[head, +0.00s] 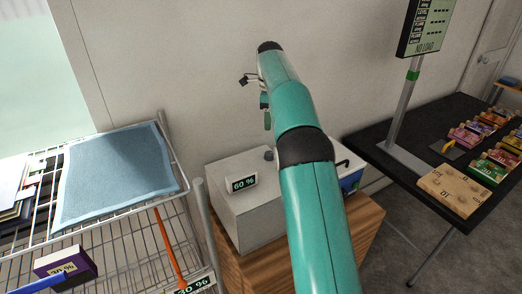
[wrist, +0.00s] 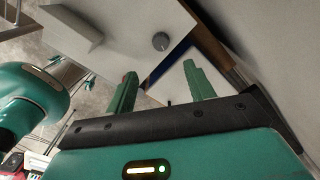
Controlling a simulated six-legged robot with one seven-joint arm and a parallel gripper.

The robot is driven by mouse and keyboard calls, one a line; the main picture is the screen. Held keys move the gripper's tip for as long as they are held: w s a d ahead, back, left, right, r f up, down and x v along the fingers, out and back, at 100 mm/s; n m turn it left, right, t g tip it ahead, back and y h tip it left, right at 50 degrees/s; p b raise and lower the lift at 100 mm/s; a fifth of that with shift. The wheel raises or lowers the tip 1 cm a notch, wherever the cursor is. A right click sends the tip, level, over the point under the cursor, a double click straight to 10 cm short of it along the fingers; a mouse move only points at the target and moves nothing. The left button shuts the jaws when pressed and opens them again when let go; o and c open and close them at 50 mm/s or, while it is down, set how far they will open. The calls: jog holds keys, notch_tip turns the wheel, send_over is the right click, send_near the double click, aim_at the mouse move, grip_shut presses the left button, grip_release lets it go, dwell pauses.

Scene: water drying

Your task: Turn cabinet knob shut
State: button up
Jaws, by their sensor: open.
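A white cabinet box (head: 245,220) stands on a wooden stand in the head view, with a small "60 %" display (head: 241,184) on its top. A small grey knob (head: 269,155) sits on the top, partly beside my arm. In the wrist view the round knob (wrist: 160,41) stands on the white top (wrist: 115,40), beyond my fingertips. My gripper (wrist: 160,80) is open, with its two green fingers apart and nothing between them. The knob lies apart from the fingers. In the head view my arm hides most of my gripper (head: 266,112), which is above the cabinet.
A wire rack (head: 170,165) with a blue cloth (head: 115,178) stands at the left. A dark table (head: 455,130) with a signpost (head: 404,100) and several small boxes stands at the right. The wall (head: 180,60) is close behind the cabinet.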

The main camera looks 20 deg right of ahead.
aim_at(269, 153)
jog(key=f, duration=1.3)
jog(key=shift+s+d+f, duration=0.1)
jog(key=shift+d+f, duration=0.15)
jog(key=shift+f, duration=0.1)
jog(key=c, duration=1)
jog(key=shift+o, duration=0.2)
